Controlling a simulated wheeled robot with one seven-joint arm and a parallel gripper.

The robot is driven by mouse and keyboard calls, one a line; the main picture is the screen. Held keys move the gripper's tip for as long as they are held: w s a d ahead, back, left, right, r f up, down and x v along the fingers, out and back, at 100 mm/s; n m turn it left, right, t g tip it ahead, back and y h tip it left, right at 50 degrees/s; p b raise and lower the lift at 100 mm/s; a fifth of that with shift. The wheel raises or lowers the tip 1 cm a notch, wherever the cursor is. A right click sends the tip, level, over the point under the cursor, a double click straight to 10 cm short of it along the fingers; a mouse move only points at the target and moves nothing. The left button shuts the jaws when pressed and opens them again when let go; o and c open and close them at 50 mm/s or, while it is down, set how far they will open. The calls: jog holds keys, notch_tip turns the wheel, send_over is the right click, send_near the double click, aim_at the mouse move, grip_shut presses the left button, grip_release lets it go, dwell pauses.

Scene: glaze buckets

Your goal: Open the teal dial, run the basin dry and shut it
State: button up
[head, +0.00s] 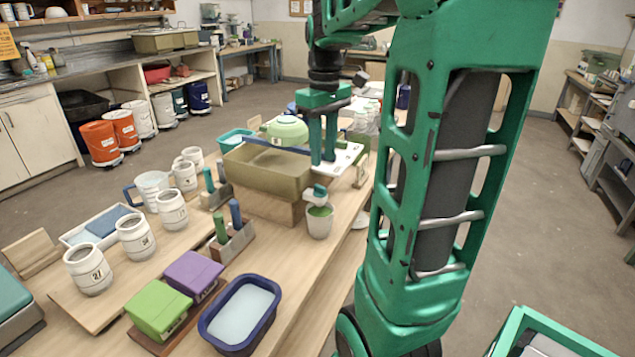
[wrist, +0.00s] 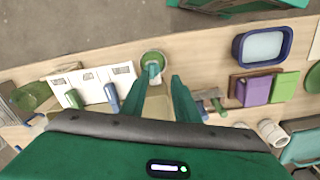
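The olive basin (head: 262,176) stands on a wooden block on the bench. It holds something greenish, and its level is unclear. The teal dial (head: 319,191) is at the basin's front right end, above a pale bucket (head: 319,226) with green in it. In the wrist view the dial (wrist: 153,70) shows in front of the bucket (wrist: 146,54), a little beyond my fingertips. My gripper (head: 323,158) points down above the basin's right end. Its two fingers stand apart and empty in the wrist view (wrist: 158,90). I cannot tell how the dial is turned or whether liquid runs.
A navy tub (head: 208,325) of pale liquid, purple (head: 193,270) and green (head: 158,308) boxes, and numbered jars (head: 136,236) stand nearer on the bench. Upright-handled tools (head: 236,214) stand left of the bucket. White cards (wrist: 66,82) lie beside the basin. Bare wood lies in front of the bucket.

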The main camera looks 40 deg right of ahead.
aim_at(320, 187)
jog(key=shift+n, duration=0.5)
jog(key=f, duration=0.3)
jog(key=w+d+f, duration=0.1)
jog(key=f, duration=0.2)
jog(key=w+f, duration=0.1)
jog(key=f, duration=0.3)
jog(key=shift+d, duration=0.25)
jog(key=shift+c, duration=0.7)
grip_shut()
jog(key=shift+a, duration=0.1)
